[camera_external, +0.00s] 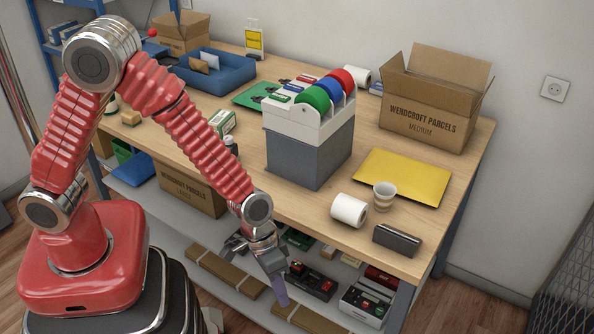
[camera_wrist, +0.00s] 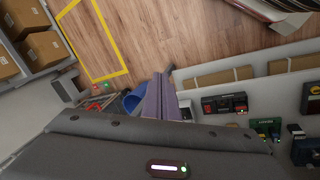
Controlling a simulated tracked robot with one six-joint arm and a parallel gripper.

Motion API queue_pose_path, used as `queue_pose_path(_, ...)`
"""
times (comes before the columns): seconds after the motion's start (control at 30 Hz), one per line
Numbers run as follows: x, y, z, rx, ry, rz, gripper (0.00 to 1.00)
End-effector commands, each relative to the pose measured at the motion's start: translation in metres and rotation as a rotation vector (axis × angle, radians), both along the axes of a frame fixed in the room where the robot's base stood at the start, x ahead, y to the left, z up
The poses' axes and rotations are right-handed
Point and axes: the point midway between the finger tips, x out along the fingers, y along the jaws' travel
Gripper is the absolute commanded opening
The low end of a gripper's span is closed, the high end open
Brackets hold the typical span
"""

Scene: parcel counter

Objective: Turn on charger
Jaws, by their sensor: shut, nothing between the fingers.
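My gripper (camera_external: 280,290) hangs in front of the table's near edge, pointing down, level with the lower shelf; its fingers are together and empty. In the wrist view the purple-grey fingers (camera_wrist: 160,97) show closed. Several devices sit on the lower shelf: a black one with red parts (camera_external: 313,281) just right of my gripper, and a white one with red and green buttons (camera_external: 364,304) farther right. The black and red device (camera_wrist: 225,104) also shows in the wrist view, apart from the fingers. I cannot tell which device is the charger.
The wooden tabletop (camera_external: 240,160) above the shelf overhangs the devices. Flat brown cardboard pieces (camera_external: 225,270) lie on the shelf.

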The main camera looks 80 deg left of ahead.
Motion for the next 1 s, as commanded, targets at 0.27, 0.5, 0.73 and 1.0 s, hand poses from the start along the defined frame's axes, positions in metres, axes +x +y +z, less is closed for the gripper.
queue_pose_path(0.27, 0.027, 0.0, -0.053, 0.03, -0.03, 0.104, 0.0)
queue_pose_path(0.5, 0.049, 0.011, -0.098, 0.087, -0.072, 0.208, 0.0)
queue_pose_path(0.73, 0.069, 0.035, -0.14, 0.181, -0.125, 0.331, 0.0)
queue_pose_path(1.0, 0.099, 0.089, -0.156, 0.357, -0.236, 0.519, 0.0)
